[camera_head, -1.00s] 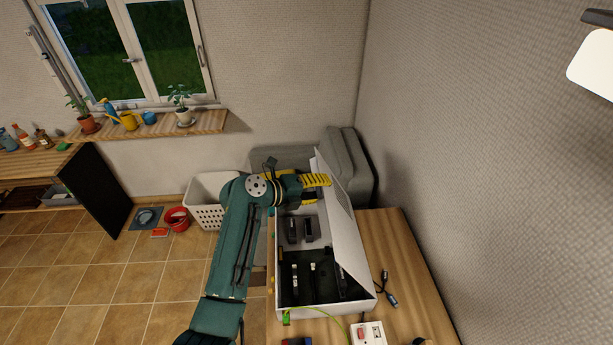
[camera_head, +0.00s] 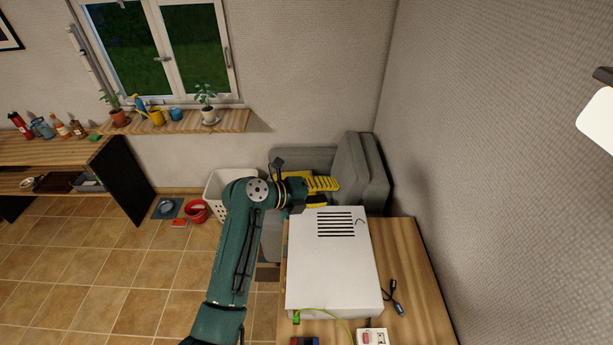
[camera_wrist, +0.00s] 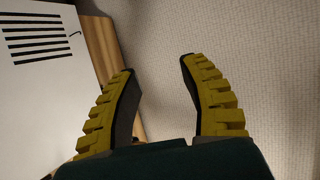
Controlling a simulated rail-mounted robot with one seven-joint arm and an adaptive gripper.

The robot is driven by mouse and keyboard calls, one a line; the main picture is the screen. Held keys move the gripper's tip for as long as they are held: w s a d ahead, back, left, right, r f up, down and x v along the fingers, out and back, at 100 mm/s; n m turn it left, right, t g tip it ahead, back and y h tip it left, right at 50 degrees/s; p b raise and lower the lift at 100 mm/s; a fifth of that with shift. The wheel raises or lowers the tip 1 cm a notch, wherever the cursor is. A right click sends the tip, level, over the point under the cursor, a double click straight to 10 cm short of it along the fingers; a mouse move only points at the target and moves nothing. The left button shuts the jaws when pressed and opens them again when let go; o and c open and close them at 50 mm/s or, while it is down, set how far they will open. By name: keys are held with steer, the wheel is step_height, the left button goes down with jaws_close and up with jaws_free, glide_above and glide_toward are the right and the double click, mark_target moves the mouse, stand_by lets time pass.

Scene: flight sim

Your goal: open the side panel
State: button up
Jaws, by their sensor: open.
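The side panel (camera_head: 334,276) is a white sheet with black vent slots. It lies flat and shut over the top of the white case on the wooden table, hiding the inside. In the wrist view, the panel (camera_wrist: 35,95) shows at the left with its slots and a small dark curved mark. My gripper (camera_head: 325,192) is at the far end of the case, beyond the slots, and apart from the panel. Its yellow ribbed fingers (camera_wrist: 158,72) are spread with nothing between them.
A white power strip (camera_head: 372,337) and a green cable (camera_head: 330,312) are at the front. A grey armchair (camera_head: 362,165) and the wall stand close behind.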

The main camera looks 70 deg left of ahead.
steer(key=s+d+r, duration=0.2)
steer(key=s+r, duration=0.4)
steer(key=r, duration=0.3)
steer(key=shift+s+d+r, duration=0.15)
steer(key=shift+d, duration=0.15)
stand_by(0.5)
steer(key=v, duration=1.2)
stand_by(0.4)
